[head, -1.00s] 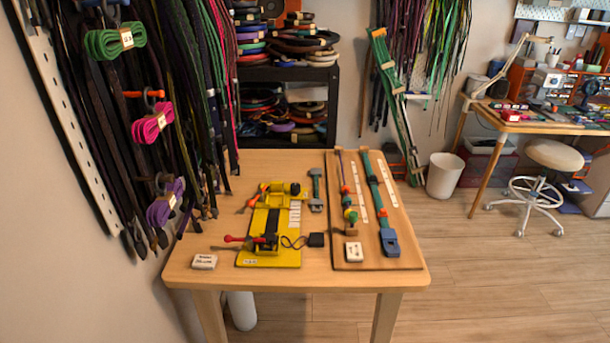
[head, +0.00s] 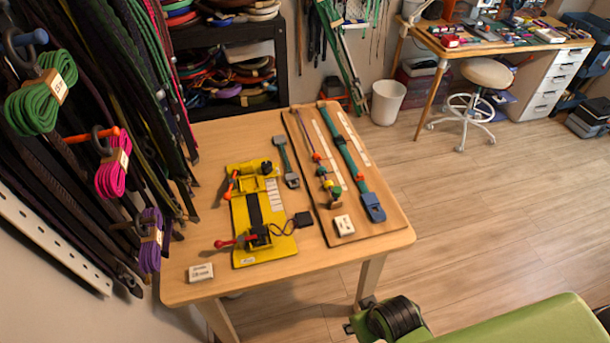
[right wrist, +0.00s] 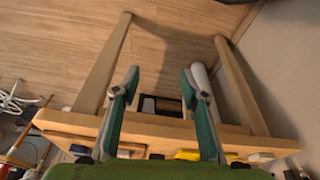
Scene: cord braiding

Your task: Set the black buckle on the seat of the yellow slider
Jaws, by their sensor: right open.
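A small black block (head: 303,219) with a thin dark cord lies on the table beside the yellow fixture; it looks like the black buckle, but it is too small to be sure. The yellow fixture (head: 285,245) has a dark strip down its middle and a red-handled clamp at its near end. The yellow slider (head: 247,181) sits at its far end, with a black piece at its right. In the right wrist view my right gripper (right wrist: 160,77) is open and empty, in front of the table's edge. My left gripper is out of view.
The wooden table (head: 205,228) also holds a grey buckle strap (head: 287,163), a brown board (head: 385,222) with cords and a blue buckle, and small white label blocks (head: 200,272). Hanging cords (head: 150,240) crowd the left side. Open floor lies to the right.

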